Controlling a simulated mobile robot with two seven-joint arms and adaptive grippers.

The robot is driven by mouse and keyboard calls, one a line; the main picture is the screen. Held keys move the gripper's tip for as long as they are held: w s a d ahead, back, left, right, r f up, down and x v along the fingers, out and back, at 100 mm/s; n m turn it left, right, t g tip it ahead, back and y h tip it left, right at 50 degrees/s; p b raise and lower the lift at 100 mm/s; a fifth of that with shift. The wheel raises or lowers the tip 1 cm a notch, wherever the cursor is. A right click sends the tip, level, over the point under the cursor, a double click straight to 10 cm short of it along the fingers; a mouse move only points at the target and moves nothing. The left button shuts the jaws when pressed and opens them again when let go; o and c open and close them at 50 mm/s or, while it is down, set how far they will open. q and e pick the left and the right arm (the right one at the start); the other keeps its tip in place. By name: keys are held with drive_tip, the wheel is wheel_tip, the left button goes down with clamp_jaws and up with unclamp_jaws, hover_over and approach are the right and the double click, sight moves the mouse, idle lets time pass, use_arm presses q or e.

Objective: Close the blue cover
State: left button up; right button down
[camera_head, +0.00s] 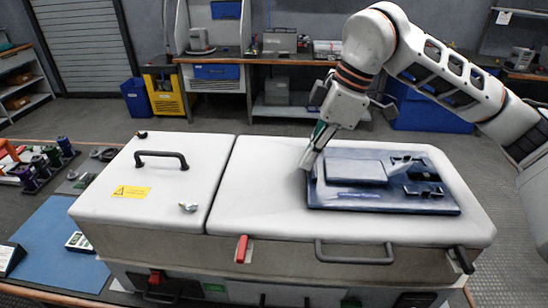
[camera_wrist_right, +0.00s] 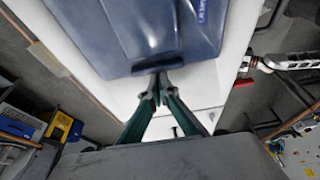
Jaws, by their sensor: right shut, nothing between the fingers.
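The blue cover (camera_head: 330,192) is a dark blue panel with a raised middle, lying over the right part of the white case top. It also fills the top of the right wrist view (camera_wrist_right: 150,35). My right gripper (camera_head: 306,166) is shut and empty, with its tips at the cover's left edge. In the right wrist view, the fingertips (camera_wrist_right: 158,80) meet just at a dark tab on that edge. I cannot tell whether they touch it. My left gripper does not show in the head view.
The white case (camera_head: 265,190) has a handle (camera_head: 162,155) on its left lid, a front handle (camera_head: 352,258) and a red latch (camera_head: 241,248). A blue mat (camera_head: 50,240) lies left of it. A workbench (camera_head: 240,60) stands behind, across open floor.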

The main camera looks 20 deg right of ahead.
drive_tip(key=d, duration=0.1)
drive_tip(key=s+d, duration=0.1)
drive_tip(key=shift+d, duration=0.3)
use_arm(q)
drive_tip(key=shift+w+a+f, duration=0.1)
